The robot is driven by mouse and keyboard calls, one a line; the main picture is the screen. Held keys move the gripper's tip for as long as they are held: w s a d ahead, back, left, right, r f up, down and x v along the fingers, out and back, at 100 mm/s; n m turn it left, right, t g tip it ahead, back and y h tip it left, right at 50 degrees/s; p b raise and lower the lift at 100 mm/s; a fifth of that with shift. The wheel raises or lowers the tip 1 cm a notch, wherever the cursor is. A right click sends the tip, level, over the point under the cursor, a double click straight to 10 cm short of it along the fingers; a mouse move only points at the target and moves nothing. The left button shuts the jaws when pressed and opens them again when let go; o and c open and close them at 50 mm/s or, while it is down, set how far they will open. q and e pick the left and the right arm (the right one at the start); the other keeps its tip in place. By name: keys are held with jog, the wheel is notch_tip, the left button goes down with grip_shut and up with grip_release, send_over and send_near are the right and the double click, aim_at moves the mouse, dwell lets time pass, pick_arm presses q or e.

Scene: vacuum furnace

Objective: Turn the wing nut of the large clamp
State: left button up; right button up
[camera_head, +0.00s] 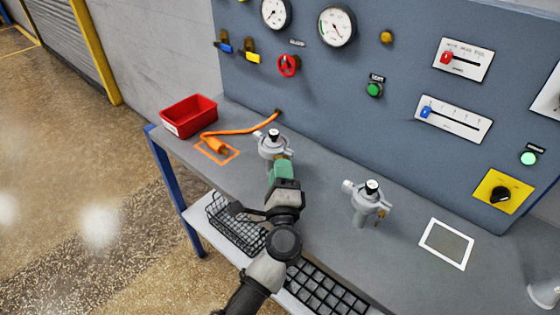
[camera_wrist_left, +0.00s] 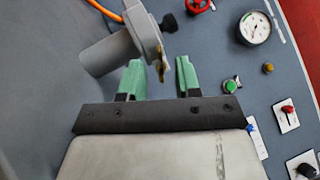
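A grey clamp (camera_head: 271,147) on a pipe fitting stands on the bench at the back left. It also shows close up in the left wrist view (camera_wrist_left: 147,38), with a brass wing nut (camera_wrist_left: 161,74) on its side. A second, similar fitting with a clamp (camera_head: 368,201) stands further right. I cannot tell by size which clamp is the large one. My left gripper (camera_head: 283,162), with green fingers, is at the left clamp. In the left wrist view its fingers (camera_wrist_left: 162,74) are apart, with the wing nut by the left finger, not gripped. My right gripper is not visible.
A red bin (camera_head: 188,116) and an orange cable (camera_head: 245,131) lie on the bench (camera_head: 320,230) at left. A white-framed square (camera_head: 446,244) is at right. The blue panel (camera_head: 330,85) with gauges and knobs rises behind. A wire basket (camera_head: 236,226) sits on the lower shelf.

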pick_arm(q)
jog(key=shift+x, duration=0.8)
grip_shut()
jog(key=m+b, duration=0.1)
jog(key=b, duration=0.2)
jog(key=shift+f+t, duration=0.35)
jog(key=shift+t, duration=0.05)
jog(key=shift+r+h+b, duration=0.2)
jog(key=shift+h+b, duration=0.1)
jog(key=shift+b, duration=0.15)
grip_release()
jog(key=shift+r, duration=0.1)
